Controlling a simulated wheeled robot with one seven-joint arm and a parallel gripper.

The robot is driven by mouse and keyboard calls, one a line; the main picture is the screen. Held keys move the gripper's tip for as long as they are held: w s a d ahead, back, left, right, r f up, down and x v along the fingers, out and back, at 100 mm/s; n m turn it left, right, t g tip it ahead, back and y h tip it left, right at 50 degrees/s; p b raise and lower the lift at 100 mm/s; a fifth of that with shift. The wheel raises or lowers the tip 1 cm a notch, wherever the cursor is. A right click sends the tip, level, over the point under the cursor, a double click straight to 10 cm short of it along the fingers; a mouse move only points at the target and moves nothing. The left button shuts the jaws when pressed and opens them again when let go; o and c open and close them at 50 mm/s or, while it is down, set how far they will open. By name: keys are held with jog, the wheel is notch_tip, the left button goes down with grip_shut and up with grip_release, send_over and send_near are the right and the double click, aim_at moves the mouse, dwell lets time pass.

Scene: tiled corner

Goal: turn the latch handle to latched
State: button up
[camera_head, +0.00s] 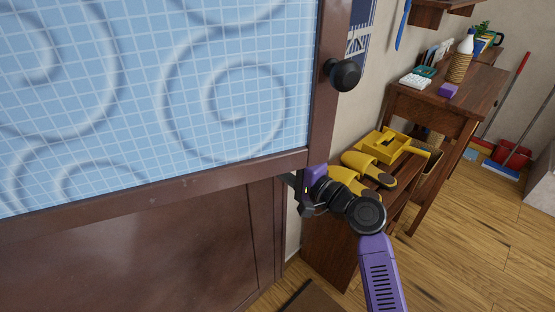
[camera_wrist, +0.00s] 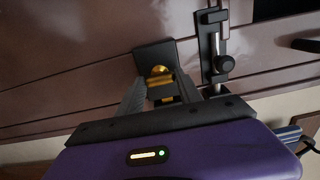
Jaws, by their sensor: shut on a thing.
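The brown door with a blue tiled panel (camera_head: 200,90) fills the left of the head view. My gripper (camera_head: 292,180) reaches to the door's right edge, just under the panel's lower rail. In the wrist view my gripper (camera_wrist: 163,84) has its grey fingers on either side of a brass-coloured latch handle (camera_wrist: 159,71) and is shut on it. The handle sits in front of a dark square plate (camera_wrist: 154,53) on the brown frame. The fingers hide part of the handle, and its exact angle is hard to tell. The head view does not show the handle clearly.
A dark sliding bolt (camera_wrist: 214,45) is close to the right of my fingers. A round black knob (camera_head: 345,74) sticks out above my wrist. A wooden bench (camera_head: 330,242) with yellow slippers (camera_head: 362,167) and a wooden table (camera_head: 440,101) stand to the right.

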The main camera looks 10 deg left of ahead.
jog(key=o, duration=1.4)
jog(key=shift+d, duration=0.15)
jog(key=v, duration=0.7)
jog(key=shift+s+d, duration=0.2)
jog(key=shift+s, duration=0.05)
